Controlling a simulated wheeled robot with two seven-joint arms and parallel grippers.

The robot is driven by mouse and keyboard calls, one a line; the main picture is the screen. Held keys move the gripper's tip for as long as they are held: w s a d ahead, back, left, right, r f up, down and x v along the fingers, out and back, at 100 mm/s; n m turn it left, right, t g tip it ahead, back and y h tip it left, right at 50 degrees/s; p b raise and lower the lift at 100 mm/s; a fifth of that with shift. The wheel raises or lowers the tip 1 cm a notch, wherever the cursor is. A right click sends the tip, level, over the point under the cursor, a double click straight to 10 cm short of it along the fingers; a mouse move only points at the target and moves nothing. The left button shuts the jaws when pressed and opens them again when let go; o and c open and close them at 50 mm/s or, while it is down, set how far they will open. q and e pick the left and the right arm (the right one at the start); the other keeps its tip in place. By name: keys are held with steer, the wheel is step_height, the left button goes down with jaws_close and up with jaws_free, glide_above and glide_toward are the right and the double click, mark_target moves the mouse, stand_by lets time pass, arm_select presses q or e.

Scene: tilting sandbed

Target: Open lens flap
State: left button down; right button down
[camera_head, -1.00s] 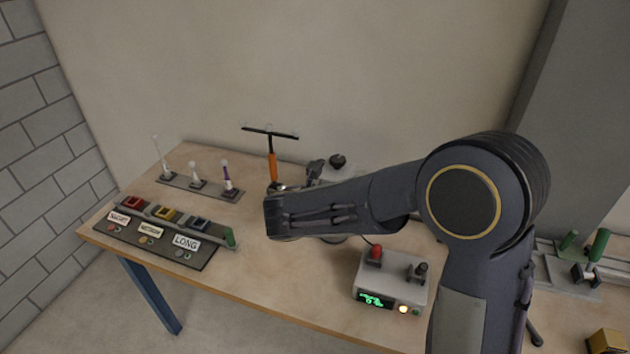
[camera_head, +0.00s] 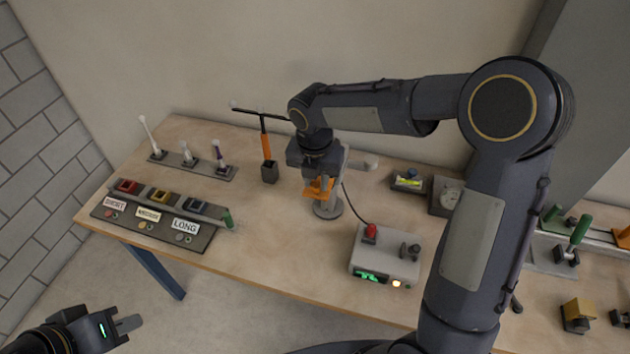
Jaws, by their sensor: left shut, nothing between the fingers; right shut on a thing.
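A grey upright device (camera_head: 341,165) with a round base (camera_head: 328,209) stands near the middle of the table; a pale cylinder juts from its right side. My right gripper (camera_head: 318,187) comes down over its left front and covers much of it. An orange piece (camera_head: 320,190) shows at the fingertips, and the gripper is shut on it. I cannot tell whether this piece is the lens flap; the lens is hidden. My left gripper (camera_head: 128,324) is shut and empty at the lower left, off the table's front edge.
A control box (camera_head: 384,256) with a red knob and green display stands right of the device, joined by a cable. An orange-handled T-shaped tool (camera_head: 266,145) stands left behind. A labelled panel (camera_head: 150,219) and a rack (camera_head: 191,166) lie left. Gauges (camera_head: 446,197) sit right.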

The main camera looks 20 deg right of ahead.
mark_target(316, 185)
steer(key=shift+w+r, duration=0.1)
stand_by(0.3)
steer(key=c, duration=1.2)
jaws_free()
step_height(316, 185, up, 8)
steer(key=shift+f+b, duration=0.2)
steer(key=shift+b, duration=0.4)
steer(key=shift+r, duration=0.1)
